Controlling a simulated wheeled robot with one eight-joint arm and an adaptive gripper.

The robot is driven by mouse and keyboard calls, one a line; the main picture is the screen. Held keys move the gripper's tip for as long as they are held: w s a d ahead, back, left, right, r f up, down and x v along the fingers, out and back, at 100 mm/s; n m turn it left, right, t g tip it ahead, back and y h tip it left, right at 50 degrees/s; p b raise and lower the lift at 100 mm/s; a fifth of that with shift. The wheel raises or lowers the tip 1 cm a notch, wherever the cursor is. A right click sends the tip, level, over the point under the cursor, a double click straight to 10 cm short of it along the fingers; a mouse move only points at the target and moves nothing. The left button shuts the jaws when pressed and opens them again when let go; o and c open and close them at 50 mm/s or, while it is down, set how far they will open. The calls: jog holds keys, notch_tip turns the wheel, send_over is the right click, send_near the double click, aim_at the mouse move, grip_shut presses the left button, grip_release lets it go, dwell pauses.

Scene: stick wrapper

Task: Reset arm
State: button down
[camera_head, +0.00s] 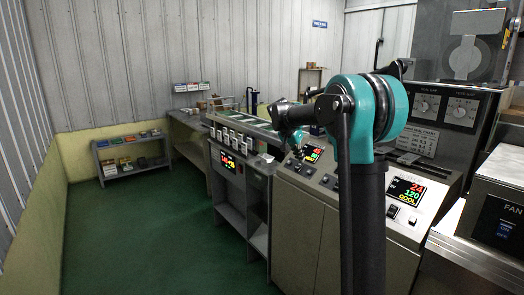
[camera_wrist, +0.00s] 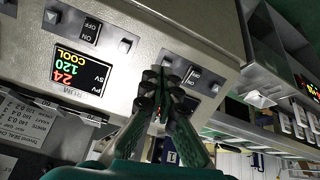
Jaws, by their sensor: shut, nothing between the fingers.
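My gripper (camera_wrist: 165,78) shows in the wrist view with its dark fingertips together and nothing held between them. It is in front of a light control panel (camera_wrist: 215,30), beside a small rocker switch. In the head view my teal and black arm rises at the centre right and bends left over the machine. The fingertips cannot be made out clearly there.
The machine's display (camera_head: 406,195) reads 24, 120 and COOL; it also shows rotated in the wrist view (camera_wrist: 78,62). A low shelf (camera_head: 131,157) stands by the far wall. The green floor (camera_head: 150,235) at left is clear.

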jog(key=s+f+n+y, duration=0.1)
jog(key=s+f, duration=0.6)
jog(key=s, duration=0.7)
jog(key=s+d+f+n+y, duration=0.1)
jog(key=s+f+n, duration=0.3)
jog(key=s+f, duration=0.4)
jog(key=s+f+n+y, duration=0.2)
jog(key=s+f, duration=0.6)
jog(key=s, duration=1.1)
jog(key=shift+s+d+n+y, duration=0.3)
jog(key=shift+d+n+y, duration=0.1)
jog(key=shift+n, duration=0.1)
